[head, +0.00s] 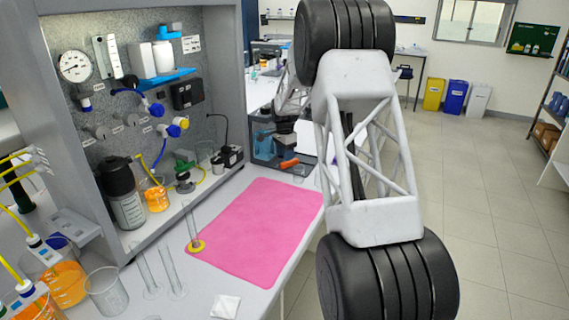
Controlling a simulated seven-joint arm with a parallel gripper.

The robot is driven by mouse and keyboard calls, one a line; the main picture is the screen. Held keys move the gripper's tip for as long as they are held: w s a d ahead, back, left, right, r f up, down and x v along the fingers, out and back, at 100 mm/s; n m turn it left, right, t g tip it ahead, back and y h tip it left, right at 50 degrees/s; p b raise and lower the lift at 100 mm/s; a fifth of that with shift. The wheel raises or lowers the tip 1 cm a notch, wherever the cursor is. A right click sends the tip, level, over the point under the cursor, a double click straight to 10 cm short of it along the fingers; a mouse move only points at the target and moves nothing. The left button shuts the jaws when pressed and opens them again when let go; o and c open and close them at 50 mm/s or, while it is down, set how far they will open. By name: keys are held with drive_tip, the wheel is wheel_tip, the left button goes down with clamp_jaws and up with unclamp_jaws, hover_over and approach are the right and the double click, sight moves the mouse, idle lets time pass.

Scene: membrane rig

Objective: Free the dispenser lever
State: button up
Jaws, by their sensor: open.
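I cannot pick out the dispenser lever for certain. A blue and grey unit (264,147) stands on the bench beyond the pink mat, with an orange handle-like part (289,163) at its front right. Whether that part is the lever, and what holds it, is too small to tell. My arm's white lattice link and black joints fill the right centre. A farther part of my arm comes down behind them, close to the blue and grey unit in the picture. My gripper's fingers cannot be made out there.
The pink mat (255,228) is clear. A yellow-based glass cylinder (195,245) stands at its left edge. Glass tubes, a beaker (106,292) and orange-filled vessels (64,284) crowd the front left. A panel (150,95) with gauge and valves rises behind a black-capped bottle (124,195).

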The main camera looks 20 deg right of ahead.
sight(284, 163)
drive_tip(key=shift+f, duration=2.2)
clamp_jaws()
